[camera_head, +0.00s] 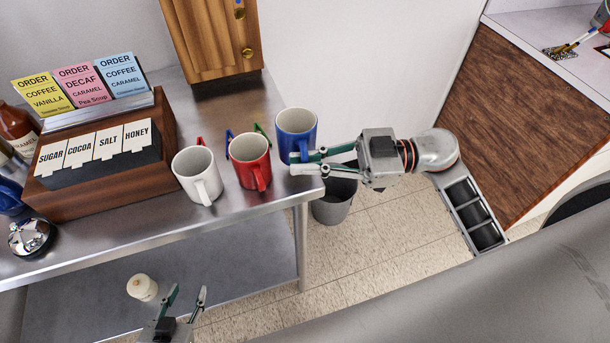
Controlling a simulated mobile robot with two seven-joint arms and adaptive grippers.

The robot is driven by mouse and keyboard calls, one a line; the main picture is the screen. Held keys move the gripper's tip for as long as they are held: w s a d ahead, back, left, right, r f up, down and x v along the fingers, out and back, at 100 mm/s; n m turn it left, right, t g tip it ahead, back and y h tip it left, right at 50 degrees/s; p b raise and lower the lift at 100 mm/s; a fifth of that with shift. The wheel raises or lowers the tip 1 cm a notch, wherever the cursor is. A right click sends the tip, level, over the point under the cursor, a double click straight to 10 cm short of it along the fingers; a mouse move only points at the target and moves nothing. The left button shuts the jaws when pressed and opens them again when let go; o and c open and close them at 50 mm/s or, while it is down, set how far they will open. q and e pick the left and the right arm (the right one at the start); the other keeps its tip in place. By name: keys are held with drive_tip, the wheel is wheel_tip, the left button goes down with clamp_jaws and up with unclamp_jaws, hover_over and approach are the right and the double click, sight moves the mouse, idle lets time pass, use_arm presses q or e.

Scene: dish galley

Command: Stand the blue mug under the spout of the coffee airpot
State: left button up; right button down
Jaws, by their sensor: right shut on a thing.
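The blue mug (297,125) is upright at the right end of the steel counter, with its open top facing up. My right gripper (299,163) reaches in from the right and is shut on the near side of the blue mug, around its handle. The fingers partly cover the handle. I cannot tell whether the mug's base touches the counter. My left gripper (187,292) is at the bottom edge, in front of the counter, with its fingers apart and nothing between them. I see no coffee airpot or spout in this view.
A red mug (250,158) and a white mug (197,173) stand left of the blue one. A wooden box of labelled packets (110,180) and sauce bottles (15,125) fill the left. A wooden case (213,40) stands behind. A grey bin (333,207) is on the floor.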

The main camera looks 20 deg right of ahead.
sight(305, 192)
drive_tip(key=shift+f+p, duration=0.35)
drive_tip(key=shift+f, duration=1.65)
drive_tip(key=c, duration=2.2)
unclamp_jaws()
drive_tip(key=shift+f, duration=0.15)
